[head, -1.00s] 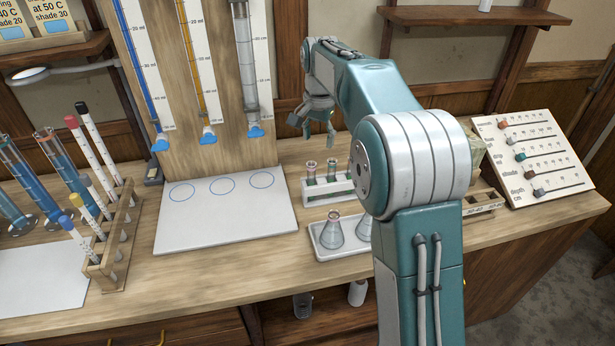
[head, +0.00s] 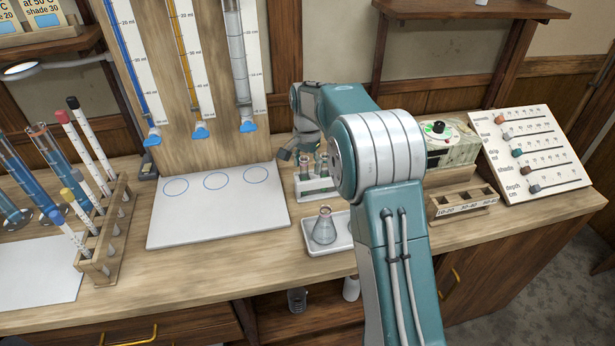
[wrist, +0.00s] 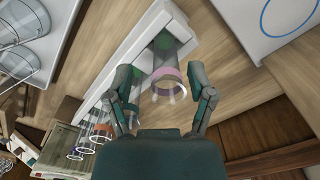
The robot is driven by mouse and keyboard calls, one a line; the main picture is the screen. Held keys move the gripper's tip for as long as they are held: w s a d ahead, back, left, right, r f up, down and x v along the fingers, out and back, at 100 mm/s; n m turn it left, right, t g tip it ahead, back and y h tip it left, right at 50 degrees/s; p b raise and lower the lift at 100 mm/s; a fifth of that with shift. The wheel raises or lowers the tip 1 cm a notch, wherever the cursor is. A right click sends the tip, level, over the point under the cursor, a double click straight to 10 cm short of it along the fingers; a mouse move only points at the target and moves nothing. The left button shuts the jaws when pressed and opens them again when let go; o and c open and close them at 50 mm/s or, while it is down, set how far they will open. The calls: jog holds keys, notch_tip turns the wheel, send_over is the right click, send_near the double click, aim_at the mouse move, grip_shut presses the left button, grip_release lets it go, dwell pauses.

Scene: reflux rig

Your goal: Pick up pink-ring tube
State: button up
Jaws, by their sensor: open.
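The pink-ring tube (wrist: 164,76) stands in a white rack (wrist: 120,68), with green showing below its pink-lilac ring in the wrist view. My gripper (wrist: 162,88) is open, its two fingers on either side of the ring, with gaps on both sides and no visible contact. In the head view my gripper (head: 287,153) is at the left end of the white rack (head: 316,190), by the tube tops.
More ringed tubes (wrist: 82,146) stand along the rack. A conical flask (head: 324,228) sits on a white tray (head: 312,240) in front of the rack. A white board with blue circles (head: 215,225) lies left. A wooden block rack (head: 470,205) stands right.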

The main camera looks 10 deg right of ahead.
jog(key=shift+a+f, duration=0.3)
jog(key=shift+a, duration=0.5)
jog(key=shift+d, duration=0.25)
jog(key=c, duration=0.7)
jog(key=shift+d, duration=0.35)
grip_shut()
jog(key=shift+a, duration=0.2)
jog(key=shift+a+r, duration=0.1)
jog(key=shift+r, duration=0.15)
notch_tip(320, 180, up, 9)
jog(key=shift+f, duration=0.2)
jog(key=shift+r, duration=0.45)
